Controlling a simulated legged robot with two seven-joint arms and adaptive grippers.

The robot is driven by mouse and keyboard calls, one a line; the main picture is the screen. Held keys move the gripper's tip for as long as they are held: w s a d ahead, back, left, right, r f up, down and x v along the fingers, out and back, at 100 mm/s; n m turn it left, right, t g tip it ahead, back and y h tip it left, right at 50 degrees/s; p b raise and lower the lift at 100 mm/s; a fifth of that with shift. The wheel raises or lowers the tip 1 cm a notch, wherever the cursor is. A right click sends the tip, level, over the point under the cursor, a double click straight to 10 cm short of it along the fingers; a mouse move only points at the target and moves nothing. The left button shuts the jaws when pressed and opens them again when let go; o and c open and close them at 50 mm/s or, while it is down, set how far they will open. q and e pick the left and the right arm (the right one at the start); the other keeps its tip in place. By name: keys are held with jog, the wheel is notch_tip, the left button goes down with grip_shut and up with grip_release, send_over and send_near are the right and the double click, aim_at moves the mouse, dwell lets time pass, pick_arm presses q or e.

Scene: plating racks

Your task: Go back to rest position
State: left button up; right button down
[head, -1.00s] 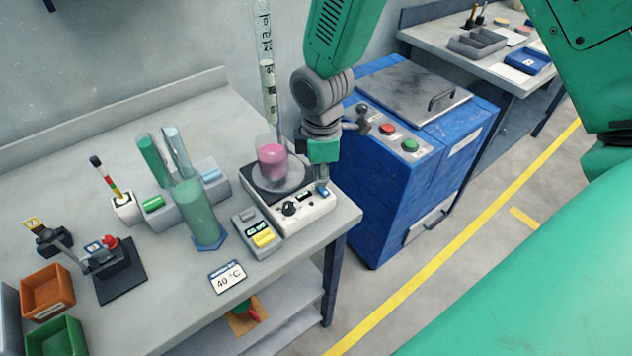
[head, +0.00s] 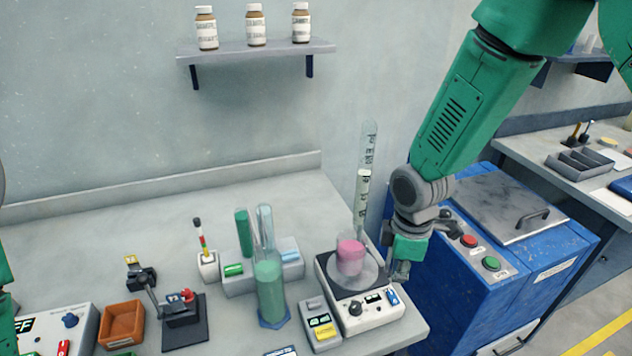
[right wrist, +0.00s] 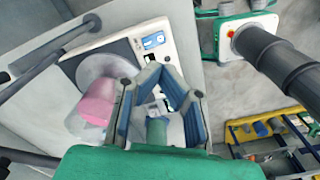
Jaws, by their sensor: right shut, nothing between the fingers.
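My right gripper (head: 401,272) hangs at the right edge of the white stirrer plate (head: 375,312), beside the beaker of pink liquid (head: 350,257). Its fingers are shut and hold nothing. In the right wrist view, the closed fingers (right wrist: 158,72) point toward the stirrer plate's corner (right wrist: 150,35), with the pink beaker (right wrist: 97,100) to their left. Whether the fingers touch the plate I cannot tell. My left gripper is not in view; a green piece of my left arm shows at the left edge.
A green-filled cylinder (head: 270,290) and a tube rack (head: 238,285) stand left of the plate. A blue cabinet (head: 455,290) stands close right of my right gripper. A wall shelf (head: 270,50) with bottles hangs above the bench. The bench's back area is clear.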

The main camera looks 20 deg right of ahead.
jog(key=s+f+m, duration=0.1)
jog(key=s+f, duration=0.1)
jog(key=s+f+m, duration=0.1)
jog(key=s+f, duration=0.1)
jog(key=s+d+f+m, duration=0.1)
jog(key=s+f, duration=0.1)
jog(key=f, duration=0.1)
jog(key=shift+s+y, duration=0.1)
jog(key=shift+y, duration=0.2)
jog(key=s+d+f+m, duration=0.1)
jog(key=s+f+m, duration=0.4)
jog(key=s, duration=0.5)
jog(key=s+d+f+m, duration=0.1)
jog(key=s+f+m, duration=0.4)
jog(key=s, duration=0.5)
pick_arm(q)
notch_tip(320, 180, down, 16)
jog(key=b, duration=1.6)
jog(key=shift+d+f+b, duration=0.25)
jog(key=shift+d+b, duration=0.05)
jog(key=shift+b, duration=0.05)
pick_arm(e)
jog(key=w+f, duration=0.1)
jog(key=f, duration=0.6)
jog(key=w+a+f, duration=0.1)
jog(key=w+f, duration=0.1)
jog(key=f, duration=0.5)
jog(key=shift+w+a+f+n+t, duration=0.15)
jog(key=shift+w+f+n+t, duration=0.1)
jog(key=shift+f+n+t, duration=0.1)
